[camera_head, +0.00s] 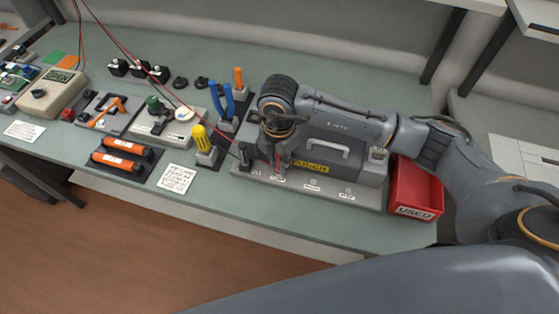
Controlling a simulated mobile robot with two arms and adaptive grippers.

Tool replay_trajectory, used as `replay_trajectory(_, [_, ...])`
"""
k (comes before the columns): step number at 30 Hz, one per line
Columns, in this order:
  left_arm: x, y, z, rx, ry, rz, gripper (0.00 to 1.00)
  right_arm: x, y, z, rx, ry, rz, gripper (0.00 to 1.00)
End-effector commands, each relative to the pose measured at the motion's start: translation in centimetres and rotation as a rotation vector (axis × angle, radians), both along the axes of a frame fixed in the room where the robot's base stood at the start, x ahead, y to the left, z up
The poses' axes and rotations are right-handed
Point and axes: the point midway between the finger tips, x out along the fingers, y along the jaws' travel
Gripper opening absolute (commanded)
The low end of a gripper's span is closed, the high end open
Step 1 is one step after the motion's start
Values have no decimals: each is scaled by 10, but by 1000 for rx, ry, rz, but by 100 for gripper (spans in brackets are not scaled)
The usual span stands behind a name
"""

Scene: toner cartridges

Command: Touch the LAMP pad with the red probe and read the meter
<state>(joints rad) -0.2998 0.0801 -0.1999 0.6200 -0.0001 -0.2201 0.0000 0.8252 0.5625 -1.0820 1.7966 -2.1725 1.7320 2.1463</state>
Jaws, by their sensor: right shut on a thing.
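My right gripper (276,158) points down at the front left of a grey unit with a handle (326,150). It is shut on the red probe (278,166), of which only a little red shows between the fingers. The probe's tip is close above the unit's front ledge (300,192), near small labelled pads; I cannot tell whether it touches. The pad labels are too small to read, so I cannot tell which is LAMP. My left gripper is out of view.
A red bin marked USED (416,190) stands right of the unit. Red wires (130,55) hang across the bench. The bench's back is mostly clear.

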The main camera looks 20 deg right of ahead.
Motion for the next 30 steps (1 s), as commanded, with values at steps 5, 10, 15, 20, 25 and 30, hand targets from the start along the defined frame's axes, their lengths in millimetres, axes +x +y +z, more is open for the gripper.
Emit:
replay_trajectory(5, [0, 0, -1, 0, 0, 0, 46, -1, 0, -1, -1, 2, 1, 0])
replay_trajectory(10, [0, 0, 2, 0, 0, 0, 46, -1, 0, 1, -1, 2, 1, 0])
replay_trajectory(15, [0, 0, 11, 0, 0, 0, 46, 0, 0, 14, 0, 1, 1, 0])
replay_trajectory(20, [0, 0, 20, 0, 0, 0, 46, 0, 0, 27, 1, 0, 1, 0])
replay_trajectory(25, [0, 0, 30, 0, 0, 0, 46, 0, 0, 41, 1, 0, 1, 0])
replay_trajectory(30, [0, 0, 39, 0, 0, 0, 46, 0, 0, 55, 0, 1, 1, 0])
